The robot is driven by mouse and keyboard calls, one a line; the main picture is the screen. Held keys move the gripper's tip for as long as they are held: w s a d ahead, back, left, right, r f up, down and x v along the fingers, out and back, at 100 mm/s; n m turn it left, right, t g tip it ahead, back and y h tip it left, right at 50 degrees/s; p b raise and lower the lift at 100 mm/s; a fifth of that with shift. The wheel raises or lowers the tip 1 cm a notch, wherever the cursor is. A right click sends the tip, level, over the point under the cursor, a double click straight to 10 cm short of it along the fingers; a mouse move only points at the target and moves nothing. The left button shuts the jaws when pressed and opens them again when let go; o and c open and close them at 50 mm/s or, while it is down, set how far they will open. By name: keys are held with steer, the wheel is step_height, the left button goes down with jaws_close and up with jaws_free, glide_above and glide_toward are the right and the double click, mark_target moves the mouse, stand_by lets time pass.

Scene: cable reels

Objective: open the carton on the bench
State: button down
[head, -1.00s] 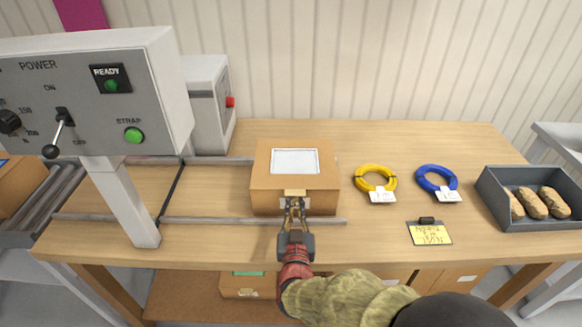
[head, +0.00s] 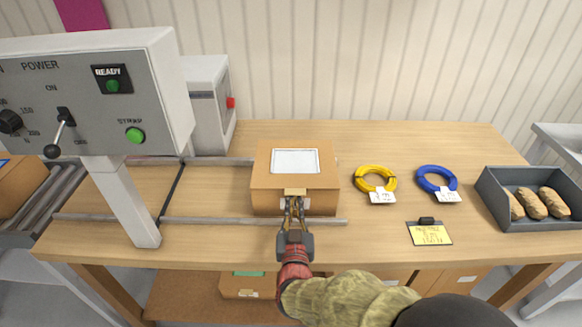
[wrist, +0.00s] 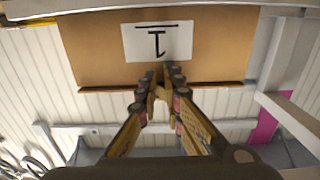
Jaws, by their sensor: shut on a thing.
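The brown carton (head: 265,200) sits closed on the bench (head: 400,140), between two rails, with a white label (head: 294,161) on its top. A small pale tab (head: 295,191) shows at the front edge of its lid. My gripper (head: 294,203) is at the front of the carton, its fingers closed together at this tab. The wrist view shows the fingers (wrist: 160,82) meeting against the carton's brown face (wrist: 90,45), just below a white label with a black mark. The fingers hide the exact contact.
A grey control panel (head: 85,95) on a post stands at the left. Yellow (head: 375,179) and blue (head: 436,179) cable coils, a yellow note (head: 430,234) and a grey bin (head: 535,215) of brown rolls lie to the right. The bench behind the coils is clear.

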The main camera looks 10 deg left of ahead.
step_height(320, 180, up, 8)
steer(key=p, duration=0.4)
steer(key=shift+f+p, duration=0.2)
steer(key=shift+p, duration=0.2)
stand_by(0.4)
steer(key=w+a+r+p, duration=0.1)
steer(key=w+r+p, duration=0.1)
steer(key=w+r, duration=0.4)
steer(key=shift+a+r, duration=0.25)
steer(key=shift+r, duration=0.25)
stand_by(0.5)
steer(key=w+a+r+p, duration=0.1)
steer(key=w+r, duration=0.5)
steer(key=w, duration=0.1)
steer(key=shift+w+a+p, duration=0.35)
steer(key=shift+a+p, duration=0.05)
stand_by(0.4)
